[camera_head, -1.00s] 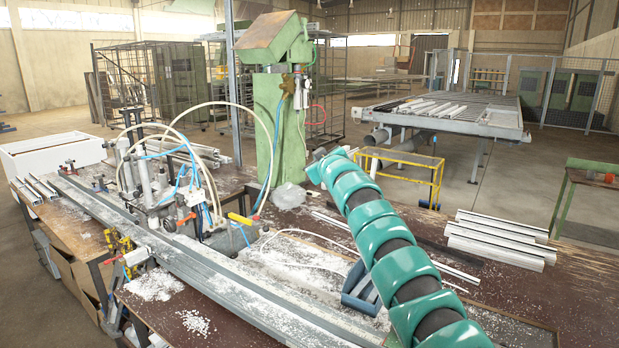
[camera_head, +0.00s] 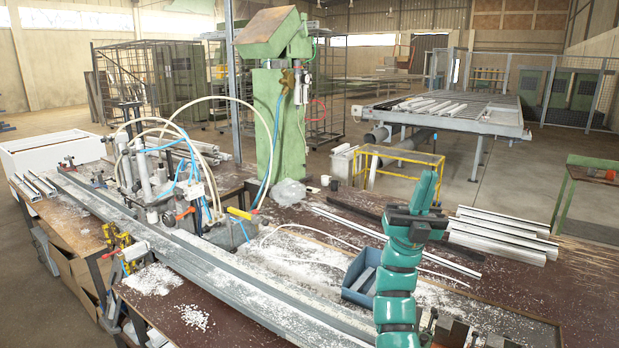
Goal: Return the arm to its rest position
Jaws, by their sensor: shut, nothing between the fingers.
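My arm, with teal covers and dark joints, rises from the bottom edge right of centre in the head view. Its bent upper part stands above the bench, with a dark joint and a narrow teal piece at the top. I cannot make out my gripper or its fingertips; the arm's end is not clearly shown. Nothing is seen held by the arm.
A blue open bin (camera_head: 358,282) sits close left of my arm. White profiles (camera_head: 503,235) lie stacked to its right. Long grey rails (camera_head: 215,275) and a clamp fixture (camera_head: 155,175) are at left. A green machine column (camera_head: 266,125) stands behind.

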